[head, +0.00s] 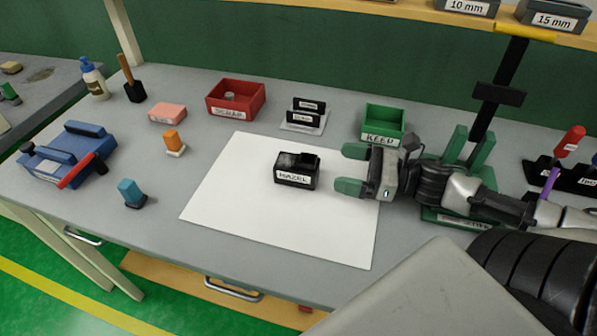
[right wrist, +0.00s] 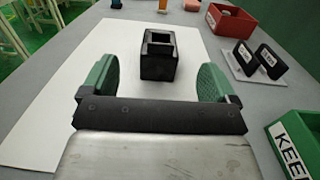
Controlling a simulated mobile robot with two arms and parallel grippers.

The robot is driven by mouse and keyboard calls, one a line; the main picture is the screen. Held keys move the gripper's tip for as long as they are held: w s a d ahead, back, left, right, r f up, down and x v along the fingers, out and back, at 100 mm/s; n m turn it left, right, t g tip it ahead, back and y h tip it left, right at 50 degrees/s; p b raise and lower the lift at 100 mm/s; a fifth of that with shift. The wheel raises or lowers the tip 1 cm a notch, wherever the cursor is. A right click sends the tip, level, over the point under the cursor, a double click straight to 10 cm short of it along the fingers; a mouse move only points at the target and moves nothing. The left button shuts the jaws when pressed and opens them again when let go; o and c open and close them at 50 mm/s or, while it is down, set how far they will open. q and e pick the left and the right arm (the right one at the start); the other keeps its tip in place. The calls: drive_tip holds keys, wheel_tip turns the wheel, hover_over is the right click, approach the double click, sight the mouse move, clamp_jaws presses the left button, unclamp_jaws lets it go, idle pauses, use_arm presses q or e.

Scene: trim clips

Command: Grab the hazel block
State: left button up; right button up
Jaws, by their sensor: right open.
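The hazel block (head: 297,170) is a small black block with a white HAZEL label and a recess in its top. It sits upright on the white sheet (head: 230,200) on the grey bench. My right gripper (head: 352,168) is to the right of the block, with its green fingers open and pointing at it. In the right wrist view the block (right wrist: 158,58) stands ahead of the gap between the fingers (right wrist: 156,80), with nothing held. My left gripper is not in the head view.
A red SCRAP bin (head: 235,98), a small rack with black cards (head: 305,116) and a green KEEP bin (head: 384,121) stand behind the sheet. A blue vise-like tool (head: 68,155) and a blue-topped piece (head: 131,193) are at left. The sheet around the block is clear.

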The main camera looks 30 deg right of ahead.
sight(303, 158)
drive_tip(key=x, duration=0.3)
drive_tip(key=shift+w+a, duration=0.1)
drive_tip(key=shift+w, duration=0.15)
drive_tip(key=shift+b+x, duration=0.3)
drive_tip(key=shift+x, duration=0.5)
drive_tip(key=x, duration=0.2)
drive_tip(key=shift+w+a, duration=0.25)
drive_tip(key=shift+w, duration=0.1)
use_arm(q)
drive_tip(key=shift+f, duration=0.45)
use_arm(e)
drive_tip(key=shift+w+a, duration=0.5)
drive_tip(key=c, duration=1.1)
